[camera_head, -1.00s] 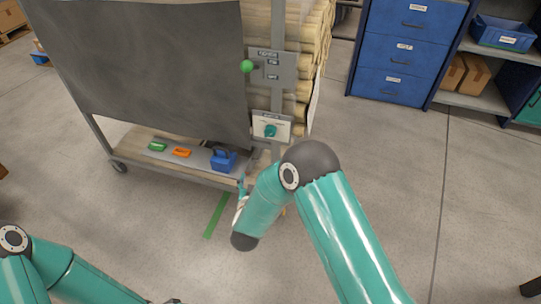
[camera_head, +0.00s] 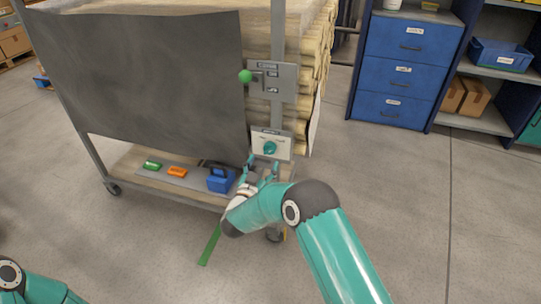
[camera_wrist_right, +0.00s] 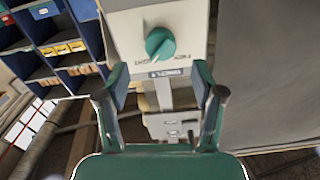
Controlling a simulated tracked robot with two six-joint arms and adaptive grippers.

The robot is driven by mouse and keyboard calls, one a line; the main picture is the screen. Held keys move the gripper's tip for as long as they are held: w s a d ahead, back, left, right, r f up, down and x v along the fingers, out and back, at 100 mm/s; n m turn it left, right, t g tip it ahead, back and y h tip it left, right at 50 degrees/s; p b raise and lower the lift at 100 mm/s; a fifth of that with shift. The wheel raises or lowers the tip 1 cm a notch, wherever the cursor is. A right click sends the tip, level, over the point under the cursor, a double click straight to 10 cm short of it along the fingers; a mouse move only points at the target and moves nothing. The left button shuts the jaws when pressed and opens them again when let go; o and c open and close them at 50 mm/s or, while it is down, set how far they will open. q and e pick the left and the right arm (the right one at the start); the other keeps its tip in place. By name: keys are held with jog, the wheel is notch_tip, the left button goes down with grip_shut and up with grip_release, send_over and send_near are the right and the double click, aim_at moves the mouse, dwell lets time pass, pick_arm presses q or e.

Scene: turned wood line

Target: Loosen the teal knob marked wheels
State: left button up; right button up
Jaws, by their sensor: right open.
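The teal knob (camera_head: 269,147) sits on a pale plate (camera_head: 283,150) on the cart's upright, below a grey panel. In the right wrist view the knob (camera_wrist_right: 160,44) is at top centre, its light pointer mark slanting to the lower left; the small lettering is hard to read. My right gripper (camera_head: 263,168) is open and empty just below the plate in the head view. In the wrist view its two fingers (camera_wrist_right: 160,78) are spread wide, short of the knob and apart from it. My left gripper is out of view; only part of that arm shows at the lower left.
A grey panel (camera_head: 272,82) with a green ball-ended lever (camera_head: 246,76) is above the plate. Blue drawers (camera_head: 408,70) stand behind; floor at right is clear.

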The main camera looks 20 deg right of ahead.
aim_at(268, 152)
jog(key=shift+x, duration=2.65)
